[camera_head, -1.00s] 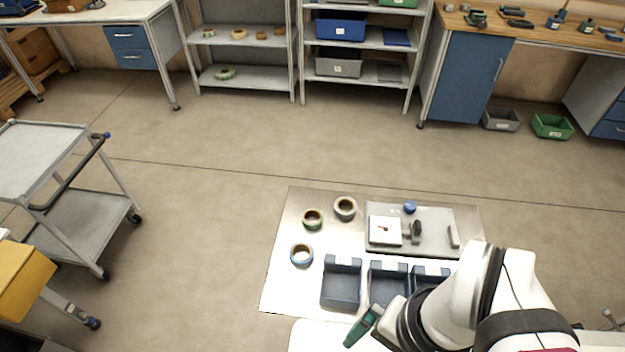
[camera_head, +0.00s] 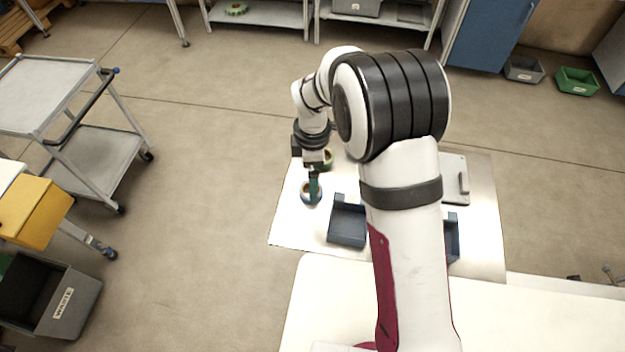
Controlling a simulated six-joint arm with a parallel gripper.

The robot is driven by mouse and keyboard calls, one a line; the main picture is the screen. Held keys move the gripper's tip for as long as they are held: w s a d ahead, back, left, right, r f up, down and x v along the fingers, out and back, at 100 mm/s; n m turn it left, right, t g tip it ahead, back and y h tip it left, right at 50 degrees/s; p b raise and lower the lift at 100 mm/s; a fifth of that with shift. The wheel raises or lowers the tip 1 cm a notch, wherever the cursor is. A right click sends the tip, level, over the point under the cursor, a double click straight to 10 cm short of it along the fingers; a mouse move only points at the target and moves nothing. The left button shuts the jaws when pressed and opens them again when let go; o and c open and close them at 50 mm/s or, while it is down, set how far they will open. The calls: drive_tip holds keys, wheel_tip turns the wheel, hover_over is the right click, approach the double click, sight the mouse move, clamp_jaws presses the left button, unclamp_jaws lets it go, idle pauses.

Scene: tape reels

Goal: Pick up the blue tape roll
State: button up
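The blue tape roll (camera_head: 305,197) lies flat on the pale mat (camera_head: 286,233), left of the blue-grey bin. My gripper (camera_head: 314,194) points down at it, its green fingers overlapping the roll in the picture. The fingers hide part of the roll. I cannot tell whether they touch it or how far apart they are. A green-edged tape roll (camera_head: 329,160) lies just behind and is partly covered by my gripper. The tan roll is hidden behind my arm.
A blue-grey bin (camera_head: 347,222) stands right of the blue roll. My arm hides most of the other bin (camera_head: 453,238) and part of the grey tray (camera_head: 455,180). The mat's left edge is clear. A cart (camera_head: 95,150) stands far left on the floor.

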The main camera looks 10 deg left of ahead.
sight(305, 185)
drive_tip(key=f, duration=0.6)
drive_tip(key=shift+w+a+f, duration=0.1)
drive_tip(key=shift+a+f, duration=0.15)
drive_tip(key=shift+f, duration=0.05)
drive_tip(key=c, duration=1.3)
